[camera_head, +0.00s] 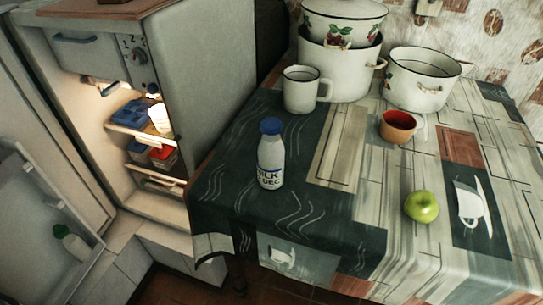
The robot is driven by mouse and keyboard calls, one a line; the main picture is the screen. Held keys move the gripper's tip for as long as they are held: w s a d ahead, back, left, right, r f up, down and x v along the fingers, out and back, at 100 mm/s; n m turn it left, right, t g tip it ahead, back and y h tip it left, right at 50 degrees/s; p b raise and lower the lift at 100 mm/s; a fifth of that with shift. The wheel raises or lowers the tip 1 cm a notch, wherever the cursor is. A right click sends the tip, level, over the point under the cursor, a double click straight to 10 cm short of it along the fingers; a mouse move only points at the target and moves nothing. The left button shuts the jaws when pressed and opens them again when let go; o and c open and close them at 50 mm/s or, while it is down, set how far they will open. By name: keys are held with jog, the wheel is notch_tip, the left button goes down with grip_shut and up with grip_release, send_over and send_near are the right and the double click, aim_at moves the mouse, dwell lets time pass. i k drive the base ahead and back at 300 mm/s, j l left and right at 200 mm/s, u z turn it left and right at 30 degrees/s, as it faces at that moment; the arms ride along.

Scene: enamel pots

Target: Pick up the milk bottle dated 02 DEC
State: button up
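A white milk bottle (271,165) with a blue cap stands upright on the patterned tablecloth, near the table's left side. Its label shows dark letters that look like "MILK" and "DEC"; the day number is too small to read surely. Another white bottle (75,246) with a green cap stands in the door of the open fridge at the lower left; no date on it can be read. My gripper is not in view.
A white mug (303,92), large enamel pots (338,68) and (418,84) an open pot stand behind the bottle. An orange-red cup (398,127) and green apple (421,207) are to its right. The fridge (205,75) stands left, open. Cloth around the bottle is clear.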

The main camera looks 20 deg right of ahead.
aim_at(270, 149)
jog(key=k+l+z, duration=0.6)
jog(key=l, duration=0.2)
